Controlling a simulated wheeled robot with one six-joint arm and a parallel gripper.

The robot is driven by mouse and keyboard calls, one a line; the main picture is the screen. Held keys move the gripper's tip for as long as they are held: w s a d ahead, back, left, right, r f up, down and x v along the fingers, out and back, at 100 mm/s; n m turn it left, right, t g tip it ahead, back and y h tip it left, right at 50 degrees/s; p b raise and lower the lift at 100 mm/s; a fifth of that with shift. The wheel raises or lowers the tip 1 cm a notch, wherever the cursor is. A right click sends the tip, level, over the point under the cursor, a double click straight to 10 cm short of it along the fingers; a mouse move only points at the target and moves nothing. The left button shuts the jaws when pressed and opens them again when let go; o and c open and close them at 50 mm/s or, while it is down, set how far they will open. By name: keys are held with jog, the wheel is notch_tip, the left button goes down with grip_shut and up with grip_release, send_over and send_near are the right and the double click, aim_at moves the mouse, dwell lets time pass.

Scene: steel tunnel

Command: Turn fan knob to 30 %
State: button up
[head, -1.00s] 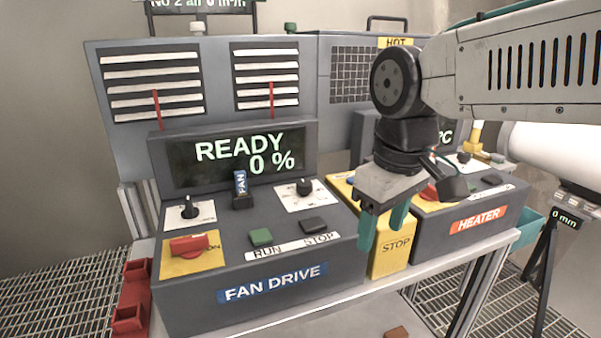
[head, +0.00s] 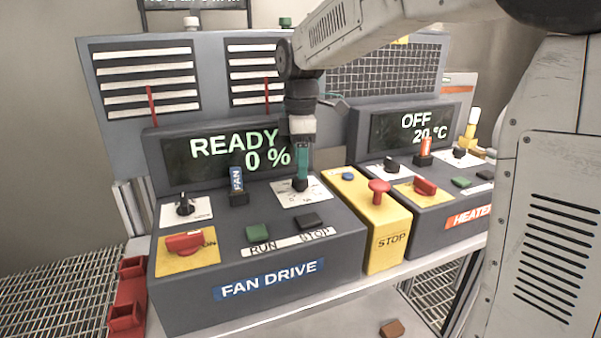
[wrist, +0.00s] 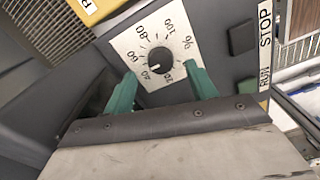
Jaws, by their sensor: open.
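The fan knob (wrist: 161,60) is a small black round knob on a white dial plate (wrist: 124,49) printed with a % scale up to 100. In the head view the knob (head: 300,185) is directly below my gripper (head: 301,178) and partly covered by it. In the wrist view my gripper (wrist: 160,76) has its two green fingers apart, one on each side of the knob, with nothing held. I cannot tell whether they touch it. The fan display (head: 235,150) reads READY 0 %. The FAN DRIVE box (head: 200,290) carries the dial.
Beside the dial are the upright FAN tag (head: 237,183), another knob (head: 185,204), a red switch (head: 185,242), and the green RUN (head: 259,231) and dark STOP (head: 309,221) buttons. A red emergency button (head: 379,190) on a yellow box and the heater panel (head: 440,205) stand to the right.

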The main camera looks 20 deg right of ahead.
aim_at(300, 184)
jog(key=shift+f, duration=1.7)
jog(key=c, duration=1)
